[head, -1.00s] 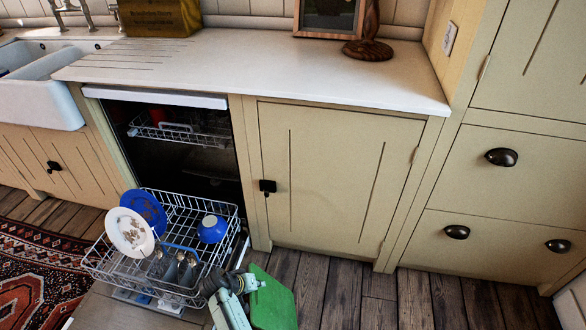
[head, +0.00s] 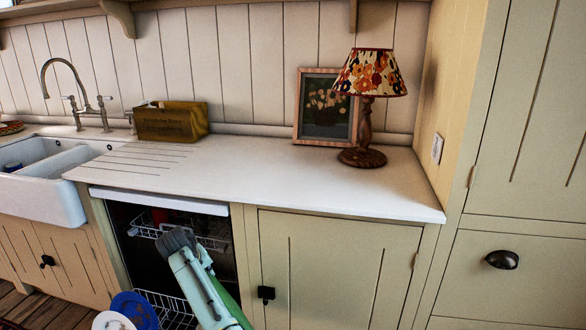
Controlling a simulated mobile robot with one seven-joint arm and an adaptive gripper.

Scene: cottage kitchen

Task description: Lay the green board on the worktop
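The green board (head: 229,302) shows only as a narrow strip along the right side of my pale teal arm, low in the head view. Most of it is hidden behind the arm or below the frame. The dark end of my arm, at my gripper (head: 178,243), is in front of the open dishwasher. Its fingers are hidden, but the board has come up with the arm, so it appears held. The white worktop (head: 265,184) is above and behind the arm, with a broad bare stretch.
A lamp (head: 369,100) and a framed picture (head: 326,112) stand at the worktop's back right. A wooden box (head: 170,122) stands at the back left, beside the sink (head: 62,180). The dishwasher's lower rack (head: 172,309) is pulled out below, with plates (head: 135,307). The worktop's middle and front are clear.

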